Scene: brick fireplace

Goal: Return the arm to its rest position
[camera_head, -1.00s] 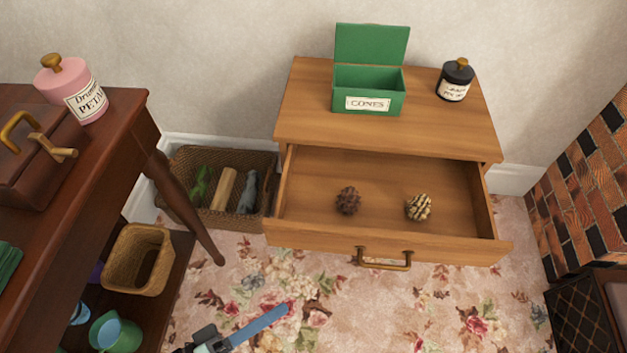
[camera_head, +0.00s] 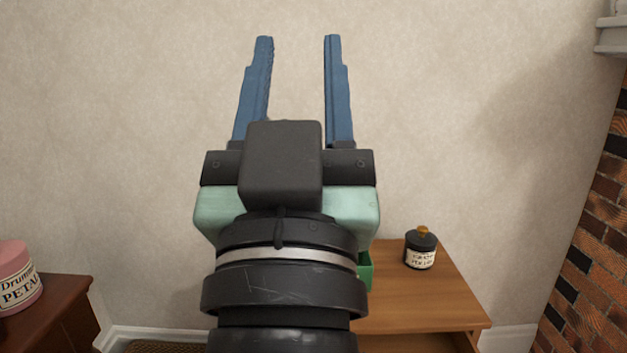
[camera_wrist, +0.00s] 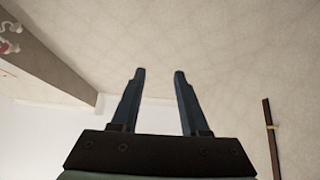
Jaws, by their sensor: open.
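My gripper (camera_head: 298,42) is raised in the middle of the head view, its two blue fingers pointing up in front of the plain wall. The fingers are apart with nothing between them. My gripper also shows in the wrist view (camera_wrist: 160,75), open and empty, with walls and a pale surface beyond it. My wrist and arm cover the lower middle of the head view and hide most of the green box (camera_head: 365,272) and the left part of the wooden cabinet (camera_head: 430,300).
A black jar (camera_head: 421,249) stands on the cabinet top. A pink jar (camera_head: 17,280) stands on the dark table (camera_head: 62,310) at lower left. The brick fireplace (camera_head: 590,220) is at the right edge. The air around my fingers looks clear.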

